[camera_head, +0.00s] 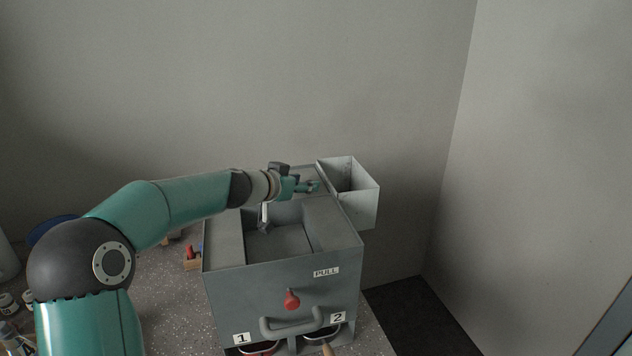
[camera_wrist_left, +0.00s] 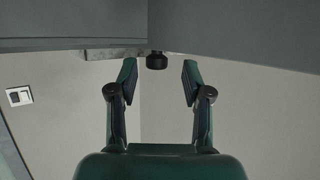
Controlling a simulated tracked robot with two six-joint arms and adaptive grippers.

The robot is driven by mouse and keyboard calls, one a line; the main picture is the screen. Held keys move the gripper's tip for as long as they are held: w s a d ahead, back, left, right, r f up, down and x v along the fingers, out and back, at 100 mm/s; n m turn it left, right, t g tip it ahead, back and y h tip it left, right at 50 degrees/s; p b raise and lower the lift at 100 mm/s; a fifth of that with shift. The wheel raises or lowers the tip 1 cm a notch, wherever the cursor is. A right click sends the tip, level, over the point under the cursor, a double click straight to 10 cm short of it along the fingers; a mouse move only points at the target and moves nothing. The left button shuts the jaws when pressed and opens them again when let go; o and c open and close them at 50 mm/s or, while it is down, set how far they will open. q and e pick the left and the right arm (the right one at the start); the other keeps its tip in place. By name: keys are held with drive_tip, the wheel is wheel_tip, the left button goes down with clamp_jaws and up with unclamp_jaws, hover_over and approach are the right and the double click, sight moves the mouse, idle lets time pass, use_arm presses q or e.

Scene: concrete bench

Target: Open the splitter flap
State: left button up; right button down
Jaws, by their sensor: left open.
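The splitter is a grey box (camera_head: 270,290) on the bench, with a recess in its top and a sloped grey plate (camera_head: 282,243) in it. I cannot tell which part is the flap. A red knob (camera_head: 292,299), a grey bar handle (camera_head: 293,328) and a "PULL" label are on its front. My left gripper (camera_head: 312,186) is above the back of the box, apart from the front knob and handle. In the left wrist view the left gripper (camera_wrist_left: 158,82) is open, with a black knob (camera_wrist_left: 157,61) between and just beyond its fingertips. Contact is not clear.
A light grey open bin (camera_head: 358,207) is at the box's back right. Openings labelled 1 and 2 are low on the front. Small red and wooden items (camera_head: 191,258) lie left of the box. A blue round thing (camera_head: 50,228) is partly hidden behind my left arm. Walls stand behind and right.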

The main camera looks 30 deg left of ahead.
use_arm(q)
drive_tip(key=shift+w+d+f, duration=0.15)
drive_tip(key=shift+w, duration=0.1)
drive_tip(key=shift+w+f, duration=0.2)
drive_tip(key=shift+w, duration=0.1)
drive_tip(key=shift+s+r, duration=0.1)
drive_tip(key=shift+r, duration=0.1)
drive_tip(key=shift+c, duration=1)
clamp_jaws()
use_arm(e)
drive_tip(key=shift+w+a, duration=0.15)
drive_tip(key=shift+w, duration=0.2)
